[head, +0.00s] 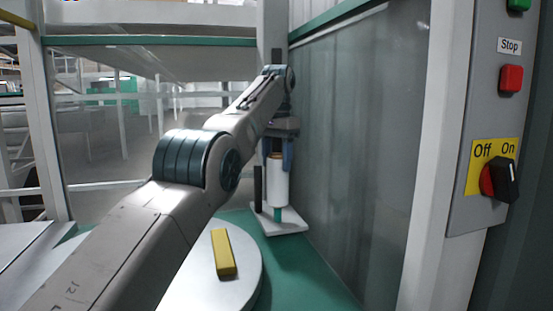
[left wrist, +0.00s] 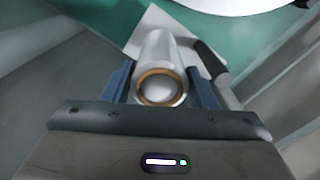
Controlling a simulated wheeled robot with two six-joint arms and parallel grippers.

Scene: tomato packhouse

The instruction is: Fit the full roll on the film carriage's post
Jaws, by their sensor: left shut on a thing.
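The full roll (head: 275,182) is a white upright cylinder. In the left wrist view it shows end-on, with a brown core ring (left wrist: 160,87). My left gripper (head: 277,158) points down and is shut on the roll's upper part, a blue finger on each side. The film carriage (head: 285,226) has a white base plate, also in the left wrist view (left wrist: 153,22). A short green length of post (head: 278,213) shows between the roll's lower end and the plate. I cannot tell how far the post reaches into the core. My right gripper is out of view.
A dark upright rod (head: 258,187) stands close left of the roll. A white round table (head: 246,262) with a yellow block (head: 223,253) on it is in front. A glassy panel (head: 350,150) and a control box with a Stop button (head: 511,78) and Off/On switch (head: 500,180) are right.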

